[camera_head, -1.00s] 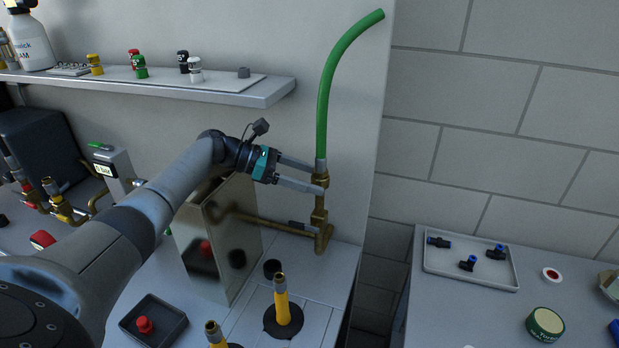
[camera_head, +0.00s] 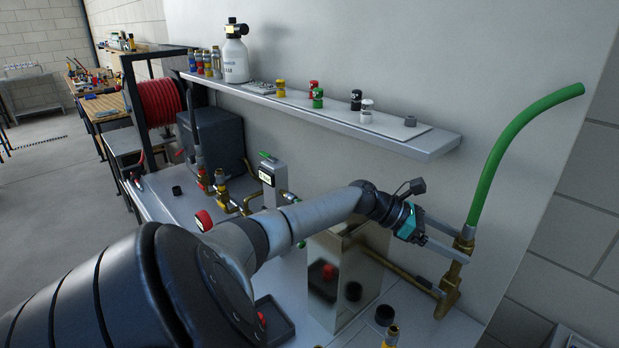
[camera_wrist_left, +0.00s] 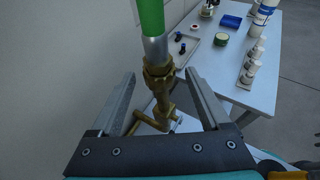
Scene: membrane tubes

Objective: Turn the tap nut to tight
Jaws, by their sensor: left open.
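The brass tap nut (camera_head: 464,243) sits at the foot of the green hose (camera_head: 507,140), on the upright brass tap (camera_head: 449,290) by the wall. My left gripper (camera_head: 466,246) reaches it from the left, with its two fingers at the nut's height. In the left wrist view the nut (camera_wrist_left: 158,68) lies between the two parted fingers of my left gripper (camera_wrist_left: 158,80), with a gap on each side. The gripper is open. The hose's metal collar (camera_wrist_left: 156,48) sits just above the nut. My right gripper is not in view.
A metal box (camera_head: 340,282) stands below my left wrist, beside the brass pipe. A shelf (camera_head: 430,145) with a white bottle (camera_head: 235,58) and several small coloured fittings runs along the wall. In the left wrist view a side table (camera_wrist_left: 240,85) holds a tray and bottles.

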